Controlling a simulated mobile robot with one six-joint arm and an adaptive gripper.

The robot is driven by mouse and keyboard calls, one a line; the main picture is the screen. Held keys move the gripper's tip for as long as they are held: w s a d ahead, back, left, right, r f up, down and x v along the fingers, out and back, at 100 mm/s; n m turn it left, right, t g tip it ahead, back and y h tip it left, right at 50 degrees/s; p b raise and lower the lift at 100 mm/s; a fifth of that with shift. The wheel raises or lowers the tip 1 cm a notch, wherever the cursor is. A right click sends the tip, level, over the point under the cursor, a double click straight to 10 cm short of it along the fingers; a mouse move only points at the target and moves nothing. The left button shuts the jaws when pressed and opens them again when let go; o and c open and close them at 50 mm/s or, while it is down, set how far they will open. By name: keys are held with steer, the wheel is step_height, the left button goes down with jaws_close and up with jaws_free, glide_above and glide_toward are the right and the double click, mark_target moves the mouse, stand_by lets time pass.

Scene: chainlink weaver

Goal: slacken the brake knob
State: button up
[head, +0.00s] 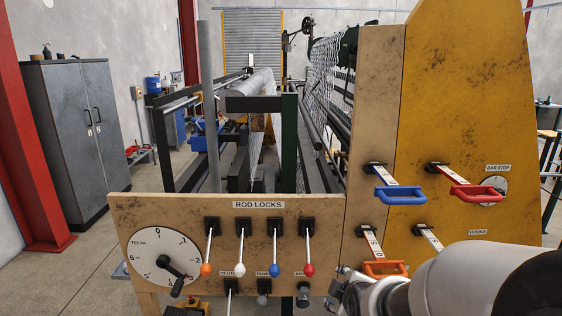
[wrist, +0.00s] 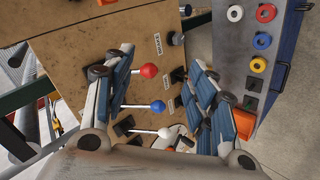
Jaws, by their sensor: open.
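The brake knob (head: 303,294) looks like a small dark knob at the bottom of the wooden panel, below the red-tipped lever; its label is too small to read surely. In the wrist view, a dark knob (wrist: 176,38) beside a small label stands beyond the fingers, near the upper middle. My gripper (head: 345,284) is at the bottom of the head view, just right of the knob and partly cut off by my arm. In the wrist view my gripper (wrist: 159,62) is open and empty, its two fingers spread either side of the levers. The knob is apart from both fingers.
Rod lock levers with orange, white, blue and red (head: 309,270) balls stand above the knob. A teeth dial (head: 165,262) is at left. Blue (head: 399,195), red (head: 478,192) and orange (head: 385,268) handles stick out at right, the orange close to my gripper.

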steer(key=s+r+m+g, duration=0.2)
steer(key=s+m, duration=0.4)
steer(key=s, duration=0.8)
steer(key=s+r+m+g, duration=0.3)
steer(key=s+r+m, duration=0.2)
steer(key=s, duration=0.9)
steer(key=shift+s+m, duration=0.15)
steer(key=shift+m, duration=0.95)
steer(key=shift+d, duration=0.1)
